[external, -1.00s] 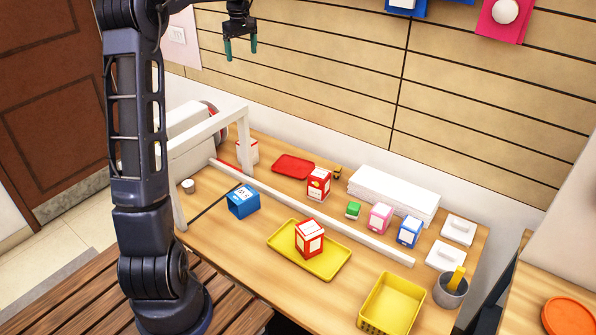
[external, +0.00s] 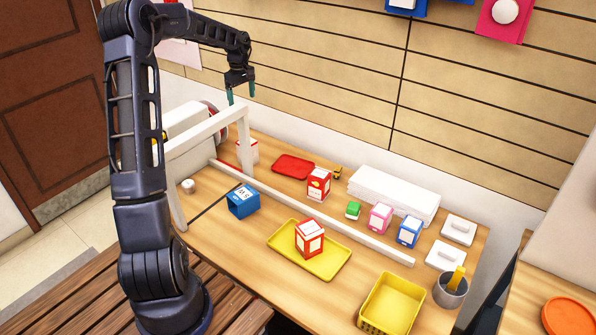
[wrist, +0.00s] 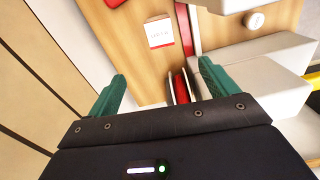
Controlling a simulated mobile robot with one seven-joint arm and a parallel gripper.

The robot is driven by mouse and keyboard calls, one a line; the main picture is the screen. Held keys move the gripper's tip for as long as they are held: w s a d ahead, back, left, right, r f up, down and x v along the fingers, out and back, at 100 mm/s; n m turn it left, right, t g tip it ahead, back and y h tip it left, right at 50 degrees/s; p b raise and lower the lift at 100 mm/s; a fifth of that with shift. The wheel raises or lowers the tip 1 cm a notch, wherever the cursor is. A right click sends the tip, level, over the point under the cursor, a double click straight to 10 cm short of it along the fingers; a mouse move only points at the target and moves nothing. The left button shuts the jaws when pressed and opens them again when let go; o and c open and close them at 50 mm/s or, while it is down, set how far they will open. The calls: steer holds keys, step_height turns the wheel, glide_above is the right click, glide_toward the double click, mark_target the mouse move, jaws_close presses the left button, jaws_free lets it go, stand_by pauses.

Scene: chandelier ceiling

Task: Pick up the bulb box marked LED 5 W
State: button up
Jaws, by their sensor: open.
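A blue box (external: 243,203) with a white label on top that seems to read "5 W" stands on the wooden table, left of the yellow tray, in the external view. It does not show in the wrist view. My gripper (external: 241,94) is open and empty, high above the back left of the table, near the top of the white frame. Its green fingers also show in the wrist view (wrist: 162,76). Below them a white box with a red edge (wrist: 159,33) lies in sight; its print is too small to read.
A white frame (external: 212,130) and a long white bar (external: 330,223) cross the table. A red-white box (external: 310,238) stands on a yellow tray (external: 281,256). Another red box (external: 318,183), pink box (external: 380,218), second blue box (external: 410,231) and yellow basket (external: 391,302) are further right.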

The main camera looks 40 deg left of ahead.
step_height(320, 180, down, 25)
steer(key=shift+f, duration=0.1)
stand_by(0.7)
steer(key=c, duration=1.1)
steer(key=shift+o, duration=0.2)
